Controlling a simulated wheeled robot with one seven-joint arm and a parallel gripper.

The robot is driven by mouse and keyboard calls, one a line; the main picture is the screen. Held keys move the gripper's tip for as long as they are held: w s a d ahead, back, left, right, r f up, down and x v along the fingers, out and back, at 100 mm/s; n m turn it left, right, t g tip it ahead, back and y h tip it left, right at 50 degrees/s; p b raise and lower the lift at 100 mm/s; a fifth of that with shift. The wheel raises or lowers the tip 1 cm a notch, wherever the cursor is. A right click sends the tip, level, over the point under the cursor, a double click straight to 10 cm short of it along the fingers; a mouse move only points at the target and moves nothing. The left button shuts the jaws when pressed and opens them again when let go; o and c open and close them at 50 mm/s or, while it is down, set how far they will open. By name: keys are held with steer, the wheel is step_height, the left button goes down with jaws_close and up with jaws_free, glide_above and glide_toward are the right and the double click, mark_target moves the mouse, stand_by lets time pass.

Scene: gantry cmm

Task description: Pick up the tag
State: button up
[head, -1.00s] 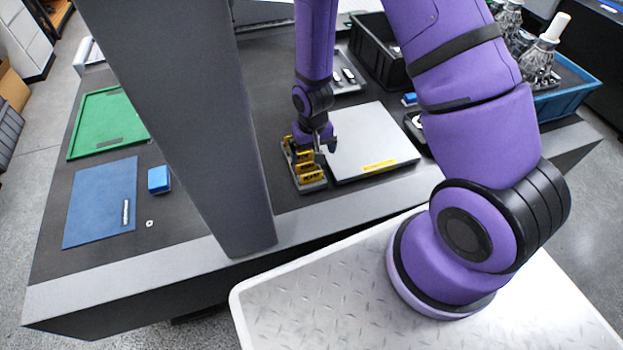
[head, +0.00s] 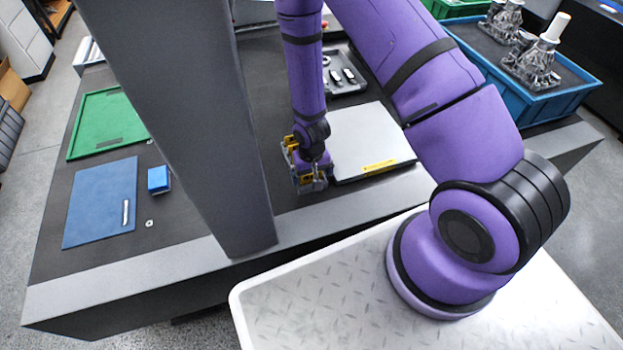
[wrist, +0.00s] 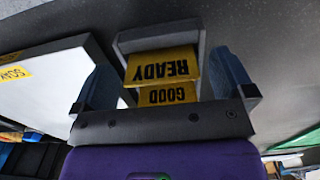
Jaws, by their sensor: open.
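Yellow tags stand in a grey rack (head: 287,157) on the dark table. In the wrist view a yellow tag reading READY (wrist: 160,67) sits at the rack's end (wrist: 160,38), and another reading GOOD (wrist: 168,95) shows next to it, nearer my palm. My gripper (wrist: 165,82) is open, with one blue-grey finger on each side of the tags. I cannot tell whether the fingers touch them. In the head view my gripper (head: 314,180) is down over the near part of the rack and hides most of it.
A pale flat plate (head: 365,138) with a yellow label lies right beside the rack. A blue mat (head: 98,205), a blue block (head: 159,180) and a green tray (head: 98,128) lie left of the dark column (head: 200,130). A blue crate (head: 560,95) holds metal parts at right.

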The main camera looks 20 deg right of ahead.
steer(key=shift+f, duration=0.25)
steer(key=shift+c, duration=0.5)
steer(key=c, duration=0.8)
steer(key=shift+r, duration=0.15)
